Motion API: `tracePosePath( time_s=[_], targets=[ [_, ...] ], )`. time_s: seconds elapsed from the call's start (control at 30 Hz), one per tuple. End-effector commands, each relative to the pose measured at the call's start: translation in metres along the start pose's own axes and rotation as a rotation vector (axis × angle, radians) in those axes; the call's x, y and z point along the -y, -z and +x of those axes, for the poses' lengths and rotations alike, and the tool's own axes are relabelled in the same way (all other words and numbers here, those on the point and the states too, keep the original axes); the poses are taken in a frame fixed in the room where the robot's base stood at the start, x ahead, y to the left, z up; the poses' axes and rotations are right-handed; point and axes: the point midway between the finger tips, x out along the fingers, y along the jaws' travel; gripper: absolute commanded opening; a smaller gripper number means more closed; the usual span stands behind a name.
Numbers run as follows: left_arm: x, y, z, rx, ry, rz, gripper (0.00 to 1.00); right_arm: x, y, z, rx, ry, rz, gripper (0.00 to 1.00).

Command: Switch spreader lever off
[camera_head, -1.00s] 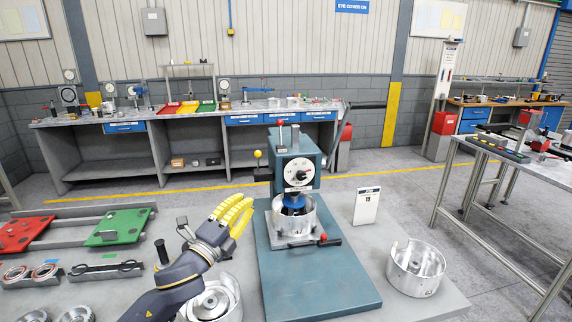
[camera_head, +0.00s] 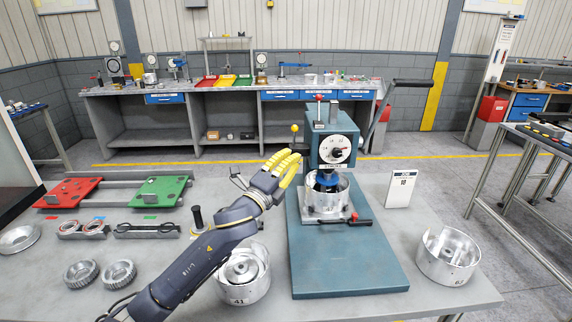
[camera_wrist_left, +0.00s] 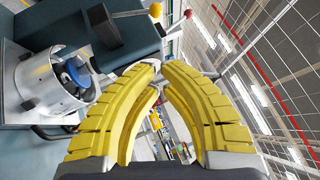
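The teal press-like machine (camera_head: 325,255) stands on the table. It has a yellow-ball lever (camera_head: 294,129) on its left side, a red-knobbed lever (camera_head: 319,98) on top, a red-handled lever (camera_head: 358,221) low in front and a long black-gripped lever (camera_head: 412,82) at right. None is labelled as the spreader lever. My left gripper (camera_head: 295,156) is just left of the machine, below the yellow ball. The yellow ball also shows beyond its fingers in the wrist view (camera_wrist_left: 155,10). Its fingers arch towards each other with a gap between and hold nothing. My right gripper is out of view.
A metal drum (camera_head: 328,198) sits in the machine. Another drum (camera_head: 240,290) lies under my left arm, and one stands at right (camera_head: 448,258). A white sign (camera_head: 400,188) stands right of the machine. Red (camera_head: 68,192) and green (camera_head: 160,191) plates are at left.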

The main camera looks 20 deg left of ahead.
Motion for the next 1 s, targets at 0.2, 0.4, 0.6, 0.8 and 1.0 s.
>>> tracePosePath(
  time_s=[0.2,0.4,0.6,0.8,1.0],
  targets=[
    [0.001,0.0,0.041,0.0,0.001,-0.002,0.0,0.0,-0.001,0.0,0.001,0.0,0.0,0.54],
    [0.0,-0.009,0.066,0.001,0.0,0.002,0.0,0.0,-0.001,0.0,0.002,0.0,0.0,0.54],
    [0.0,-0.022,0.079,0.001,-0.001,0.002,0.0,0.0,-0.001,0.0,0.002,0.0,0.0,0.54],
    [0.0,-0.028,0.084,-0.001,-0.001,-0.001,0.0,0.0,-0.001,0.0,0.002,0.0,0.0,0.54],
    [0.0,-0.028,0.085,-0.001,-0.001,-0.001,0.0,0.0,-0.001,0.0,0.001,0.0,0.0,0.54]
  ],
)
